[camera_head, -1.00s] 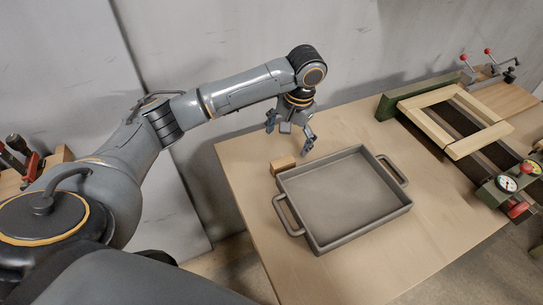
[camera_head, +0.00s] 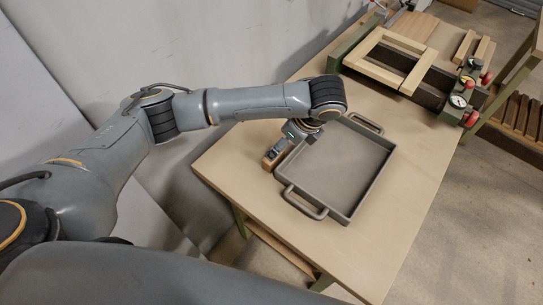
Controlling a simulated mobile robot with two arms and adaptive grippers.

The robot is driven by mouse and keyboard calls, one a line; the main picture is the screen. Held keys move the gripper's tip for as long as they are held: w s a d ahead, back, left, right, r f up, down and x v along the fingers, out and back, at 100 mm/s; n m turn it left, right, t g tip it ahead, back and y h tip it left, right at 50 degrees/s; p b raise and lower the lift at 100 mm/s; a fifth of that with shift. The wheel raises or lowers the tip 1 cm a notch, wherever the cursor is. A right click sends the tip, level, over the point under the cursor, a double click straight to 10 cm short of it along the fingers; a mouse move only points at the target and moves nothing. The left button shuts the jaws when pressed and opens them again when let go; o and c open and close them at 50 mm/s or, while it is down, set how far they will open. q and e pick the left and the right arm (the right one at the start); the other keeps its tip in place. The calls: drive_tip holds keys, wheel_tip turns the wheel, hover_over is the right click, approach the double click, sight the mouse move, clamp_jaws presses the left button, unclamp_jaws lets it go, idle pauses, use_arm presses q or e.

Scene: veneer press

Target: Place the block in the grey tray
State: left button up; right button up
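The wooden block (camera_head: 268,163) is on the table beside the tray's left side, near its handle, and only part of it shows. The grey tray (camera_head: 372,191) lies flat on the table, and its visible floor is empty. My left gripper (camera_head: 283,152) is low at the block, between the arm's wrist and the tray's edge. Its fingers are partly hidden by the wrist, and I cannot tell whether they are closed on the block. My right gripper is not in view.
The pale wooden table (camera_head: 262,212) is clear in front of the tray. A green press with a light wooden frame (camera_head: 408,84) stands at the far right end, with gauges and red knobs. A wall runs behind the table.

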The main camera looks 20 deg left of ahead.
use_arm(q)
drive_tip(key=x, duration=0.4)
drive_tip(key=shift+a+f+p, duration=0.2)
drive_tip(key=shift+p, duration=0.1)
drive_tip(key=shift+a+f, duration=0.2)
drive_tip(key=shift+f, duration=0.05)
drive_tip(key=shift+w+a+f+p, duration=0.15)
drive_tip(key=shift+a+f+p, duration=0.1)
drive_tip(key=shift+f+p, duration=0.3)
drive_tip(key=x, duration=0.3)
drive_tip(key=shift+a+f+p, duration=0.1)
drive_tip(key=shift+f+p, duration=0.2)
drive_tip(key=shift+p, duration=0.1)
drive_tip(key=shift+w+a+f, duration=0.1)
drive_tip(key=shift+f, duration=0.15)
drive_tip(key=shift+c, duration=0.7)
drive_tip(key=c, duration=1.2)
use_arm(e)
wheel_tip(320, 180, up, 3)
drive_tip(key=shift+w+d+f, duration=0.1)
